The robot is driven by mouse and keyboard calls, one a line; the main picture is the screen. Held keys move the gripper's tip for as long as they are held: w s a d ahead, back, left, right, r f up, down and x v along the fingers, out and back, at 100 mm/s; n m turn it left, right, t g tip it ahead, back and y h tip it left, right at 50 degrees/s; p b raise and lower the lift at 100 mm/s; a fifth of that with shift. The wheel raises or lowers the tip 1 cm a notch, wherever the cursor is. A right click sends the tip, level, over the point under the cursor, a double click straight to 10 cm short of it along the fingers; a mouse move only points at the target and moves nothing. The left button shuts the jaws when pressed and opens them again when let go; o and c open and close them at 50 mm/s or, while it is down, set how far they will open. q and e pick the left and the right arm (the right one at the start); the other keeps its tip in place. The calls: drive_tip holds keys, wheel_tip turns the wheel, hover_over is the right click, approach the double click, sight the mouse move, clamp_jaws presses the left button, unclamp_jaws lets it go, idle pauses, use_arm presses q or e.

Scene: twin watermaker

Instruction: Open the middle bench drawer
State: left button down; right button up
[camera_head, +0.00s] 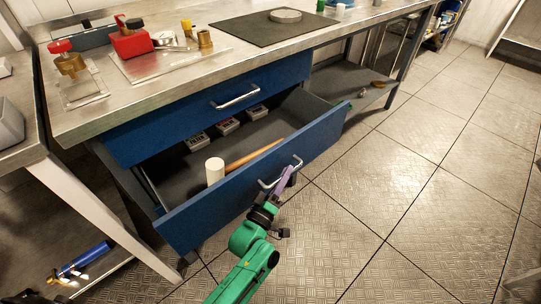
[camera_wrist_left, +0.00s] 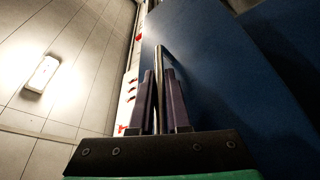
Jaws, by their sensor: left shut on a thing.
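The blue bench drawer (camera_head: 190,225) below the top one stands pulled well out from the bench, with its inside showing. Its metal handle (camera_head: 268,186) is on the front face. My left gripper (camera_head: 285,180) is at this handle, its purple fingers shut on the bar. In the left wrist view, the handle bar (camera_wrist_left: 158,62) runs between the two fingers of the gripper (camera_wrist_left: 161,80), beside the blue drawer front (camera_wrist_left: 215,75). The drawer holds a white cylinder (camera_head: 215,172), a wooden-looking stick (camera_head: 253,155) and several small boxes (camera_head: 228,126). My right gripper is not in view.
The upper blue drawer (camera_head: 165,128) is closed. The metal benchtop (camera_head: 150,93) above carries a red device (camera_head: 131,41), brass pieces and a black mat (camera_head: 265,27). Open tiled floor (camera_head: 400,190) lies right of the drawer. A side table's leg (camera_head: 100,220) stands at left.

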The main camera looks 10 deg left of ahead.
use_arm(q)
drive_tip(key=s+d+p, duration=0.1)
drive_tip(key=s+d, duration=0.3)
drive_tip(key=d, duration=0.1)
drive_tip(key=shift+s+d, duration=0.3)
drive_tip(key=shift+s, duration=0.1)
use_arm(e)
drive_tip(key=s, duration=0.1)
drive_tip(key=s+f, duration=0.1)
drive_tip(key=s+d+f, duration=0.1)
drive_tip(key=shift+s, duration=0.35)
use_arm(q)
drive_tip(key=c, duration=0.9)
unclamp_jaws()
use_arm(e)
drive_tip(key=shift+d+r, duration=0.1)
use_arm(q)
drive_tip(key=p+v, duration=0.1)
drive_tip(key=v, duration=1.3)
drive_tip(key=shift+s+f, duration=0.1)
drive_tip(key=shift+s, duration=0.1)
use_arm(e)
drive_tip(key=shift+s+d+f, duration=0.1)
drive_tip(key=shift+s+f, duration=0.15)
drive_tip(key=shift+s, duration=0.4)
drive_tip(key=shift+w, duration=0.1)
